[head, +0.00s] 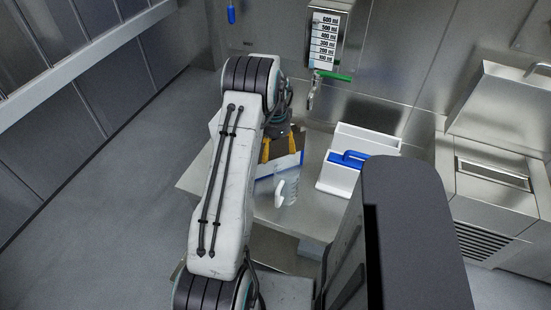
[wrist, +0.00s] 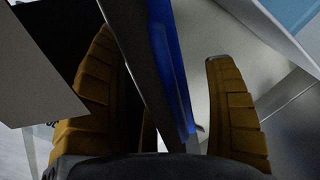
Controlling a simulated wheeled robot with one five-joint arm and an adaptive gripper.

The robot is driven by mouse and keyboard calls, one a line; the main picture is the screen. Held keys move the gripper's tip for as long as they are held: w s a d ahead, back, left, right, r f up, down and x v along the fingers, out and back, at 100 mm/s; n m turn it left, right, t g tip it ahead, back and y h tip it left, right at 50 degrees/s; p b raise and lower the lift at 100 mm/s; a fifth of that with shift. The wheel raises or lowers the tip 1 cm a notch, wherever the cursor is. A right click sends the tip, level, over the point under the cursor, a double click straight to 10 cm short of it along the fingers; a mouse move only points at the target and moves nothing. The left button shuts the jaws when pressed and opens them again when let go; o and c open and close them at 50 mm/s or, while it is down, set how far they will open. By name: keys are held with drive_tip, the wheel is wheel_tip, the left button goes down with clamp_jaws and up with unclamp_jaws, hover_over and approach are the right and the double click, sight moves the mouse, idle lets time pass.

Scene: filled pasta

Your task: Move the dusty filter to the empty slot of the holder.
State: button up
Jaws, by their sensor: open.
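My gripper (head: 279,148) is low over the metal counter, its yellow fingers open. A flat panel with a blue edge (head: 286,164) is by the fingers; it may be the dusty filter, but no dust can be made out. In the wrist view, a blue strip beside a grey plate (wrist: 168,70) runs between the two open fingers (wrist: 160,45), with no clear grip on it. A white holder (head: 366,138) stands to the right of the gripper, with a blue handle (head: 348,159) at its front part. Its slots cannot be made out.
A clear jug (head: 289,187) with a white handle stands close in front of the blue-edged panel. The counter (head: 257,208) has its left edge near my arm. A wall unit with a volume scale (head: 324,38) and a tap are behind. A steel unit (head: 490,175) stands at right.

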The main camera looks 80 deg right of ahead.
sight(276, 157)
drive_tip(key=shift+s+f+p, duration=0.1)
drive_tip(key=shift+f+p, duration=0.35)
drive_tip(key=shift+f, duration=1.75)
drive_tip(key=shift+c, duration=0.3)
drive_tip(key=c, duration=1.3)
drive_tip(key=shift+r, duration=0.15)
